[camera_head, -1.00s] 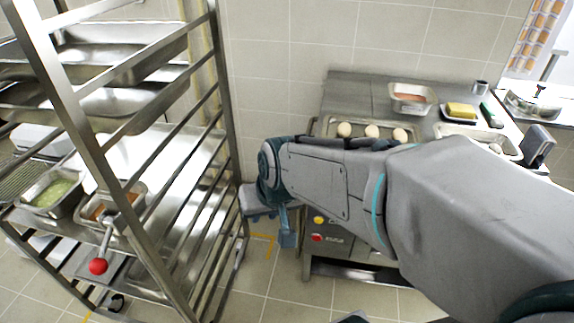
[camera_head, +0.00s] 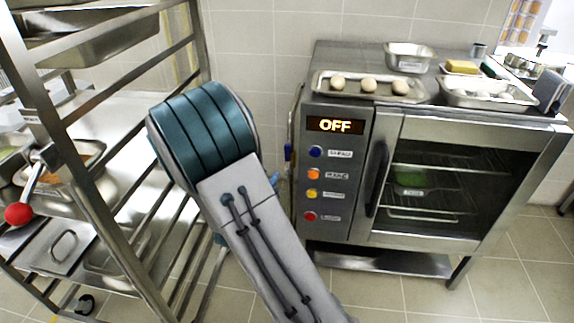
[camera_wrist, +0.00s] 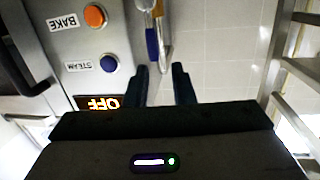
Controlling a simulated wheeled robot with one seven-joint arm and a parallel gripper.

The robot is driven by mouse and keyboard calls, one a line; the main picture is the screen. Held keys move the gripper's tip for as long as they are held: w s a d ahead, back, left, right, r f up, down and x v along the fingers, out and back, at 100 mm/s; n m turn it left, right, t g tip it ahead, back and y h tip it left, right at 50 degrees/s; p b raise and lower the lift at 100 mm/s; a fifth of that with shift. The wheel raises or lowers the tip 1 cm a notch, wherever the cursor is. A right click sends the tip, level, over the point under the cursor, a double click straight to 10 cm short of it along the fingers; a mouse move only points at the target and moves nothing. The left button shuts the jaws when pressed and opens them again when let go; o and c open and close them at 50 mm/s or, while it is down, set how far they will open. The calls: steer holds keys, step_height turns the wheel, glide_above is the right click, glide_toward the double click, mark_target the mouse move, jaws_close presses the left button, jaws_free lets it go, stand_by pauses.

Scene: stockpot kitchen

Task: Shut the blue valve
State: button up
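The blue valve shows as a blue lever handle (camera_wrist: 152,44) on a pipe in the wrist view, beside the oven's side edge. In the head view a small blue handle (camera_head: 288,152) shows at the oven's left side, next to my arm. My gripper (camera_wrist: 160,72) has its two dark fingers apart with nothing between them. The blue handle lies just beyond the fingertips, roughly in line with the left finger and the gap, and looks untouched. In the head view my arm hides most of the gripper.
The oven (camera_head: 405,130) stands right of the valve, its display reading OFF above several coloured buttons. A tray of buns (camera_head: 322,85) sits on top. A metal rack (camera_head: 110,215) stands close on the left, leaving a narrow gap. A yellow part (camera_wrist: 157,9) shows on the pipe.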

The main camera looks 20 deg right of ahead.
mark_target(286, 154)
steer(key=shift+t+h, duration=0.3)
steer(key=shift+h, duration=0.4)
steer(key=x, duration=0.4)
steer(key=b+x, duration=0.1)
steer(key=x, duration=0.4)
steer(key=b+x, duration=0.1)
steer(key=x, duration=0.3)
steer(key=shift+d+f, duration=0.3)
steer(key=shift+d, duration=0.25)
jaws_close()
